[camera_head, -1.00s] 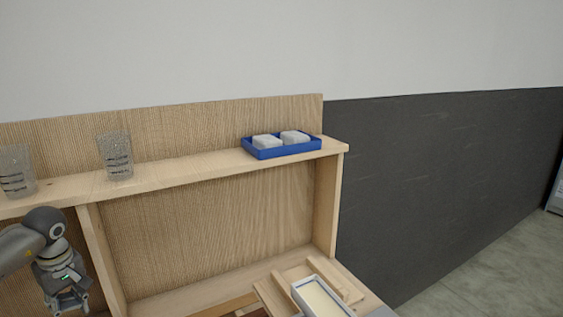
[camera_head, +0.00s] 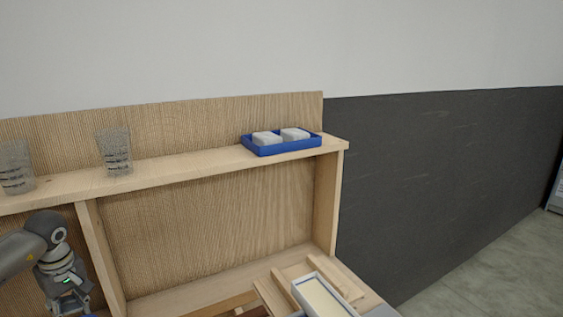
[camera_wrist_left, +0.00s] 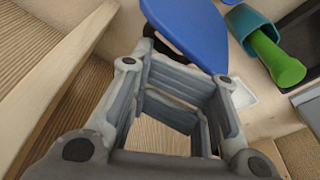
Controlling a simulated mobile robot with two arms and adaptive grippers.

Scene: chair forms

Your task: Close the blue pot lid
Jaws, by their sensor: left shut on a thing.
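My left gripper (camera_head: 72,303) is at the lower left in the head view, in front of the shelf unit. In the left wrist view my left gripper (camera_wrist_left: 185,85) has its fingers closed on the blue lid (camera_wrist_left: 192,28), apparently by a dark knob that is mostly hidden by the fingers. The lid's smooth blue face fills the top middle. A small blue edge shows below the gripper at the bottom of the head view. The pot itself cannot be made out. My right gripper is not in view.
A teal cup (camera_wrist_left: 240,22) with a green object (camera_wrist_left: 276,58) lies near the lid. The upper shelf holds two glasses (camera_head: 114,152) (camera_head: 15,168) and a blue tray (camera_head: 283,148) with two pale blocks. A pale rectangular box (camera_head: 322,298) stands lower right.

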